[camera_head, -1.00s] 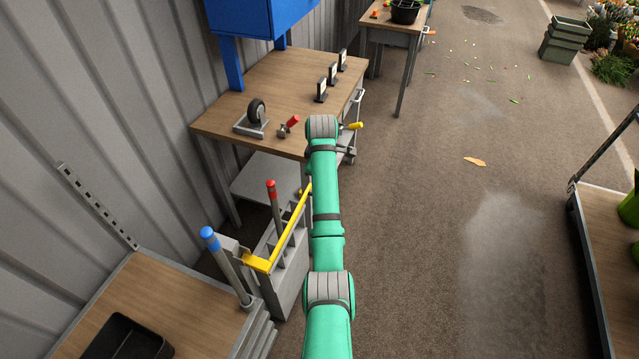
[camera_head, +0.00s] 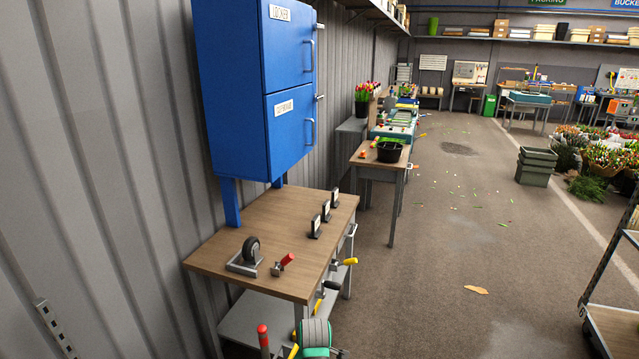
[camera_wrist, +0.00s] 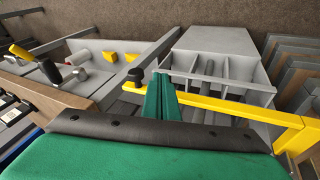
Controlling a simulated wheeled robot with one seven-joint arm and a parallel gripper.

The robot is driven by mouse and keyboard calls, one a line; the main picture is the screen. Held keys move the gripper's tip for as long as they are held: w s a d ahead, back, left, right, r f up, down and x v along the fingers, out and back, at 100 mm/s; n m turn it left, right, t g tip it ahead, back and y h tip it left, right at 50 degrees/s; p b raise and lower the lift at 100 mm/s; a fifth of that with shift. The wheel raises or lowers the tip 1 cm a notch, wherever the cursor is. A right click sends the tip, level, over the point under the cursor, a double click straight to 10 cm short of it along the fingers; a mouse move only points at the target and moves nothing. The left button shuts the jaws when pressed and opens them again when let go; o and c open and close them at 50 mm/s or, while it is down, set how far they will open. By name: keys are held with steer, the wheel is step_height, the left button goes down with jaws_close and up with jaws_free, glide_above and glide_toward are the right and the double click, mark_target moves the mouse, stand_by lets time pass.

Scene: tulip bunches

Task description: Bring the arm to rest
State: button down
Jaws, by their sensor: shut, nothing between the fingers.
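My gripper (camera_wrist: 162,97) shows in the wrist view as two green fingers pressed together, with nothing between them. The fingers appear over or beside a grey compartment rack (camera_wrist: 233,68) with a yellow bar (camera_wrist: 225,106) along its edge; whether they touch the bar I cannot tell. In the head view only a green and grey part of my arm shows at the bottom edge, in front of the wooden workbench (camera_head: 235,222). My gripper is not visible there.
A blue locker (camera_head: 245,90) stands above the workbench by the corrugated wall. A caster wheel (camera_head: 250,250), a red-handled tool (camera_head: 284,263) and small black stands are on the bench. A cart (camera_head: 612,325) stands at right. The floor between is mostly clear.

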steer(key=s+f+m+t, duration=0.25)
steer(key=s+f, duration=0.35)
steer(key=s, duration=0.5)
steer(key=s+f+m+t, duration=0.2)
steer(key=s+f+m, duration=0.1)
steer(key=s+f, duration=0.55)
steer(key=s+r+m+t, duration=0.1)
steer(key=s+r, duration=0.2)
steer(key=s, duration=0.6)
steer(key=s+r+m+t, duration=0.1)
steer(key=s+r+m, duration=0.15)
steer(key=s, duration=0.55)
steer(key=s+d+r+m+t, duration=0.3)
steer(key=s+r, duration=1.4)
steer(key=r, duration=0.3)
steer(key=shift+t+h, duration=0.35)
steer(key=shift+h, duration=0.05)
